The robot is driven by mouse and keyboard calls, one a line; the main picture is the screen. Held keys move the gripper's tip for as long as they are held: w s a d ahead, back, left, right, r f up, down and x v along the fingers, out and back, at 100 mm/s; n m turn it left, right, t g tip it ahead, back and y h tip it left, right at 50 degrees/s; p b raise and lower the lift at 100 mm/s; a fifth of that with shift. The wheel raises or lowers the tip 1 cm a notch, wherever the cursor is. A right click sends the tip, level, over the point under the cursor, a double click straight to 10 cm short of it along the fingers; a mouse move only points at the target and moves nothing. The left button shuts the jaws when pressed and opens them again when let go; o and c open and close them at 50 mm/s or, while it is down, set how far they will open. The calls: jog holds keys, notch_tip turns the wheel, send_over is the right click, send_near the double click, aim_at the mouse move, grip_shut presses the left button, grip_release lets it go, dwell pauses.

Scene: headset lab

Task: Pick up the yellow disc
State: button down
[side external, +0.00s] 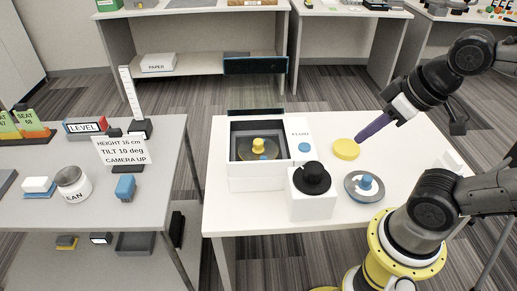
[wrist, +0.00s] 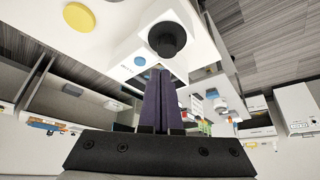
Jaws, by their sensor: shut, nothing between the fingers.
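The yellow disc (side external: 346,149) lies flat on the white table, right of the white box. It also shows at the upper left of the wrist view (wrist: 79,17). My gripper (side external: 358,139) has long purple fingers, shut and empty. In the side view its tips appear at the disc's upper right edge. In the wrist view the fingertips (wrist: 160,72) point away from the disc, which sits off to their left, so I cannot tell their height above the table.
A white open box (side external: 257,178) holds a yellow knob (side external: 259,146). Bare table (side external: 410,150) lies right of the disc.

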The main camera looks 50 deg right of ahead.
jog(key=shift+c, duration=2.3)
grip_release()
